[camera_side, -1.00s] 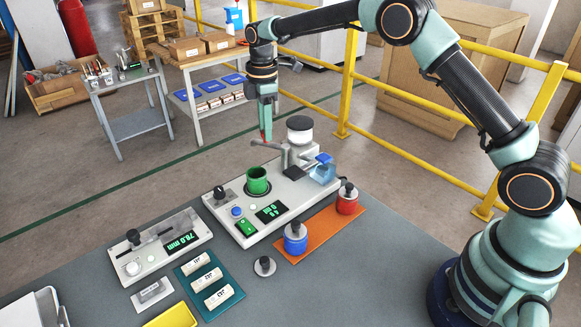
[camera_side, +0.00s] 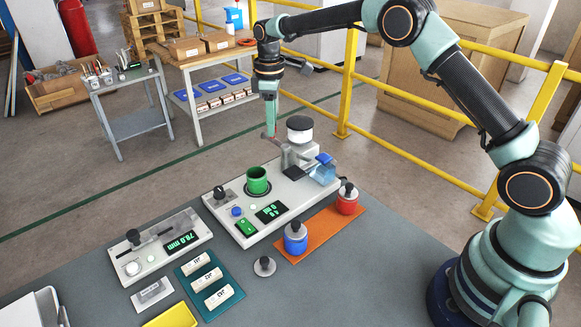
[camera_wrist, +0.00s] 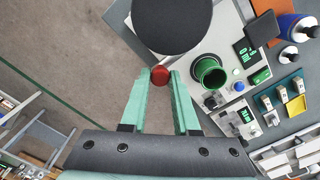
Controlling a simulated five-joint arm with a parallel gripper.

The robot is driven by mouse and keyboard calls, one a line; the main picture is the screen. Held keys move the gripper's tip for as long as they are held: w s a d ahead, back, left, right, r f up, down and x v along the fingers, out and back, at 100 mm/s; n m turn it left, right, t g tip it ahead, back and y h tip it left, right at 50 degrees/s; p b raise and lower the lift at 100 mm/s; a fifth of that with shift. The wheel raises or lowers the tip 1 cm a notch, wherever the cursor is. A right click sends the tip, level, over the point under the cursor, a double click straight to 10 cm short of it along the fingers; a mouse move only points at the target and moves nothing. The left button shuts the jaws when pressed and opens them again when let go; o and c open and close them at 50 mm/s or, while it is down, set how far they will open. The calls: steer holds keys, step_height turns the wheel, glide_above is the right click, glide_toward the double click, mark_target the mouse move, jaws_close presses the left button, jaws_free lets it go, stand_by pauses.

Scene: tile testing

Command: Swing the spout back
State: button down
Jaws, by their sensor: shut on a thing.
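The spout (camera_side: 279,144) is a grey arm on the dispenser under the dark-topped white hopper (camera_side: 300,130). It points toward the back left, away from the green cup (camera_side: 258,182). A red knob (camera_wrist: 160,75) is at the spout's free end. My gripper (camera_side: 270,131) is shut on this knob from above. In the wrist view, my gripper (camera_wrist: 160,76) has the red knob between its fingertips. The hopper's dark top (camera_wrist: 172,22) hides most of the spout there. The green cup (camera_wrist: 210,73) stands upright on the light machine base, apart from my fingers.
A gauge with a green display (camera_side: 157,247) stands at left. Yellow railing (camera_side: 408,160) runs behind. Open floor lies beyond the table's back edge.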

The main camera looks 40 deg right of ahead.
steer(key=shift+d+r, duration=0.1)
steer(key=shift+r, duration=0.05)
steer(key=c, duration=0.7)
jaws_free()
steer(key=shift+o, duration=0.2)
step_height(320, 180, up, 12)
